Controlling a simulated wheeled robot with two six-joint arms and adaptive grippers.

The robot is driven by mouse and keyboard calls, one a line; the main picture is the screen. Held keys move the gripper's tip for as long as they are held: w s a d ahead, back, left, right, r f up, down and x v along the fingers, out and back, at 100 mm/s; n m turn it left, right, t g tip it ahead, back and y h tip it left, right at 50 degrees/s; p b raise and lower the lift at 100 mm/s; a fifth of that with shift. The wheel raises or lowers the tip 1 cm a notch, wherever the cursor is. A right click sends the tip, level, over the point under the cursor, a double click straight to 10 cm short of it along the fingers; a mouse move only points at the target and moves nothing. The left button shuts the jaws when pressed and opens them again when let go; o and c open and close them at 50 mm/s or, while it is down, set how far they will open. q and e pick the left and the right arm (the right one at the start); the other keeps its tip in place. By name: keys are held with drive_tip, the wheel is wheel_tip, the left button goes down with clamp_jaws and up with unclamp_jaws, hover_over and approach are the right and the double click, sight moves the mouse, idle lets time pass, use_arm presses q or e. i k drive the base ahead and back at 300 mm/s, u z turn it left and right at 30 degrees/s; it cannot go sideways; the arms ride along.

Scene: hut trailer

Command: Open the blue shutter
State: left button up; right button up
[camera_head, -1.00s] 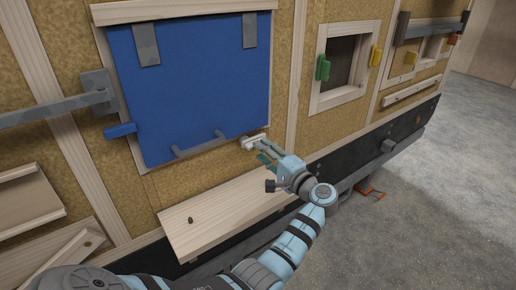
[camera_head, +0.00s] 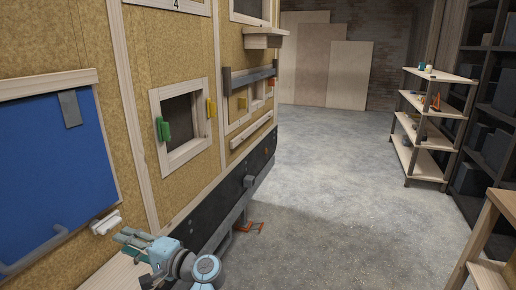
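The blue shutter (camera_head: 55,165) is a flat blue panel in a wooden frame on the trailer wall, at the left in the head view and cut off by the picture's left edge. It lies flat in its frame. A grey hinge strap (camera_head: 69,108) is at its upper right, and a grey bar handle (camera_head: 35,250) runs along its lower part. A small white catch (camera_head: 105,222) sits on the wall by its lower right corner. My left gripper (camera_head: 124,242) is just below and right of this catch, with its fingers apart and empty. My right gripper is not visible.
A small window (camera_head: 185,122) with a green block and a yellow block is right of the shutter. A wooden ledge (camera_head: 110,277) is under my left gripper. The concrete floor (camera_head: 330,200) is clear; a shelf rack (camera_head: 420,145) and a wooden table (camera_head: 490,245) stand right.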

sight(56, 173)
drive_tip(key=k, duration=0.9)
drive_tip(key=z, duration=0.05)
